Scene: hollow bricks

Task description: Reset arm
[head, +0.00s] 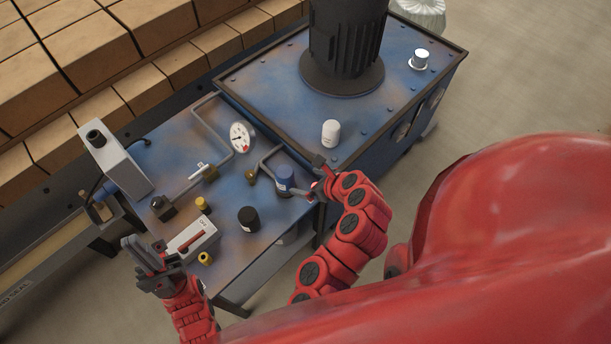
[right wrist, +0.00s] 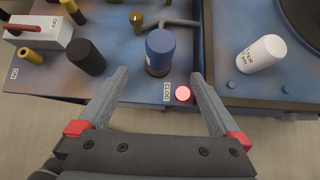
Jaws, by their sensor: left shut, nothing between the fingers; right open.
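My left gripper (head: 138,243) is at the lower left of the head view, beside the left front of the blue machine table. Its fingers are shut and empty. My right gripper (head: 320,180) is over the front right of the blue table, near a blue cylinder (head: 284,178). In the right wrist view the right gripper (right wrist: 160,76) is open with nothing held. The blue cylinder (right wrist: 160,50) stands beyond the gap between its fingers. A lit red button (right wrist: 183,93) shows in front, near the right finger.
A grey box with a red lever (head: 192,238) is close to my left gripper. A black cylinder (head: 248,218), a gauge (head: 242,137) and a white cylinder (head: 330,132) stand nearby. A motor (head: 346,45) rises behind. Bricks (head: 90,50) fill the upper left. Floor at right is clear.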

